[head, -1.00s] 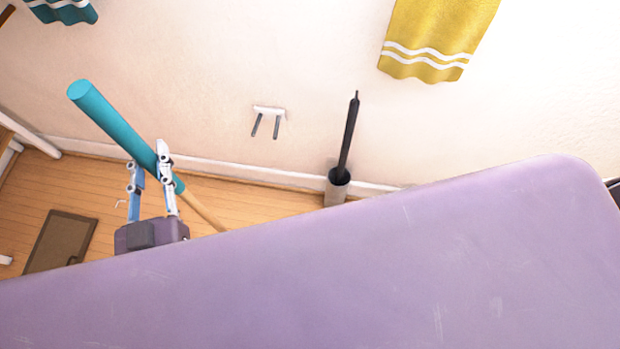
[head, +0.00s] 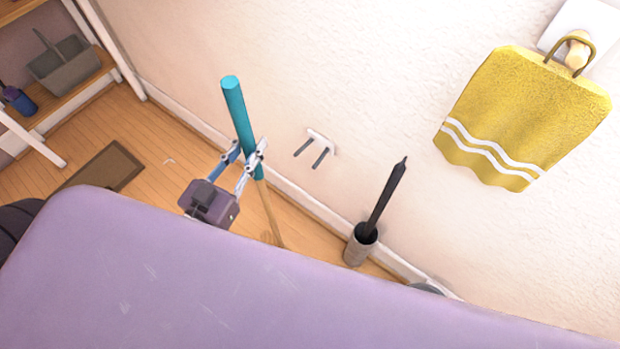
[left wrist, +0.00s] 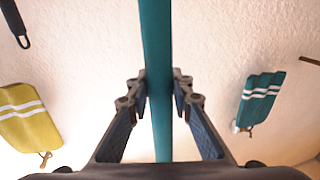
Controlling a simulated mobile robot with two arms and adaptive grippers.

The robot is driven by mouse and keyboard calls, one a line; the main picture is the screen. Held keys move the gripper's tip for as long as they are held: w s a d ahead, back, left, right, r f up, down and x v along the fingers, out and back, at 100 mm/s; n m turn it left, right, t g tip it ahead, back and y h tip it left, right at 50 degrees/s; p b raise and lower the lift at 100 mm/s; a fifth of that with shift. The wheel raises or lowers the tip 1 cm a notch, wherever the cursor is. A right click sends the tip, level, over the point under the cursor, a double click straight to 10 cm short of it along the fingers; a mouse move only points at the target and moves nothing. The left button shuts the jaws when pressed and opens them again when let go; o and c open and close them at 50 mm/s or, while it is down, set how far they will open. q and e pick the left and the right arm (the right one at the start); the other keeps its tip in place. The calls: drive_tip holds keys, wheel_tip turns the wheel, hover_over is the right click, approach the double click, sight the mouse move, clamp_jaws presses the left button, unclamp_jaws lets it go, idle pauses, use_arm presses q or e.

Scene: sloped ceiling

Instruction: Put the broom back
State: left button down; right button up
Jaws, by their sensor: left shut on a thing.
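The broom (head: 240,115) has a teal upper handle and a pale wooden lower stick; its lower end is hidden behind my purple body in the head view. My left gripper (head: 251,161) is shut on the teal part of the handle, near its lower end. In the left wrist view the teal handle (left wrist: 157,60) runs between the two fingers (left wrist: 160,95). A white wall holder (head: 321,138) with two dark prongs is on the wall to the right of the broom, apart from it. My right gripper is not in view.
A dark stick stands in a grey cylindrical holder (head: 359,247) on the floor by the wall. A yellow towel (head: 520,115) hangs at right; a teal towel (left wrist: 260,98) shows in the wrist view. A shelf with a grey caddy (head: 68,68) is at left. A brown mat (head: 104,168) lies on the floor.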

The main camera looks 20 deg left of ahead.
use_arm(q)
drive_tip(key=w+d+p, duration=0.2)
drive_tip(key=w+d, duration=0.2)
drive_tip(key=w, duration=0.5)
drive_tip(key=w+d+p, duration=0.1)
drive_tip(key=w+d, duration=0.2)
drive_tip(key=w, duration=0.7)
wheel_tip(320, 180, down, 7)
drive_tip(key=shift+r+p, duration=0.15)
drive_tip(key=shift+p, duration=0.2)
drive_tip(key=c, duration=1.8)
unclamp_jaws()
drive_tip(key=shift+s+f, duration=0.1)
drive_tip(key=shift+f, duration=0.15)
drive_tip(key=shift+o, duration=0.4)
drive_tip(key=shift+r, duration=0.1)
